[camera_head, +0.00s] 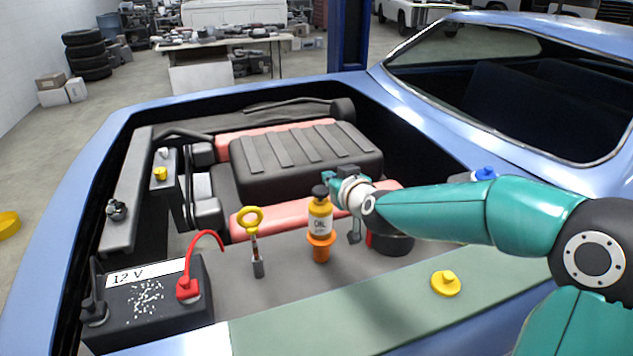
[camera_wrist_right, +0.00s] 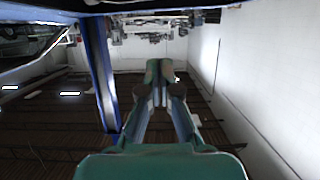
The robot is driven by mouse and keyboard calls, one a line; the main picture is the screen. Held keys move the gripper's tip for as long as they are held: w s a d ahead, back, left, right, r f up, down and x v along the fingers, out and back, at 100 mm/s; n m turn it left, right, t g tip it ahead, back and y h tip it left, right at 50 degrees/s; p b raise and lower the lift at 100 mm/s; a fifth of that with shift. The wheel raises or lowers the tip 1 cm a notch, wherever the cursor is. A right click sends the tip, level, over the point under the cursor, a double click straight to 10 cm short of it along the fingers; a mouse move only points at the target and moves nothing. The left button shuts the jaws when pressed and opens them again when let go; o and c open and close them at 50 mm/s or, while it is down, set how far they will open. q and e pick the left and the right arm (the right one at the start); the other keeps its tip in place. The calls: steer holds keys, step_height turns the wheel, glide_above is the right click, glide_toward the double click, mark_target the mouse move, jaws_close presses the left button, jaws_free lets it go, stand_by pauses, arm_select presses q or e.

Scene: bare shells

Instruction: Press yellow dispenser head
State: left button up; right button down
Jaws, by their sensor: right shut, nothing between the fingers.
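A yellow bottle labelled OIL (camera_head: 320,221) stands upright in an orange collar (camera_head: 321,246) in the engine bay; its top is a black cap (camera_head: 320,191). I see no clearly yellow dispenser head on it. My right gripper (camera_head: 329,178) is just above and beside the black cap, coming from the right; I cannot tell whether it touches. In the right wrist view the fingers (camera_wrist_right: 160,72) are together with nothing between them, and the bottle does not show. My left gripper is not in view.
A yellow cap (camera_head: 446,283) lies on the green front ledge (camera_head: 330,325). A yellow-ringed dipstick (camera_head: 251,219) stands left of the bottle. A 12 V battery (camera_head: 150,310) with a red clamp (camera_head: 187,289) is at lower left. The dark engine cover (camera_head: 305,152) lies behind.

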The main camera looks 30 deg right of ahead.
steer(key=p, duration=0.2)
glide_above(320, 190)
step_height(320, 190, down, 3)
steer(key=shift+s, duration=0.15)
step_height(320, 190, down, 3)
steer(key=shift+f+p, duration=0.15)
steer(key=shift+p, duration=0.2)
steer(key=shift+f, duration=0.5)
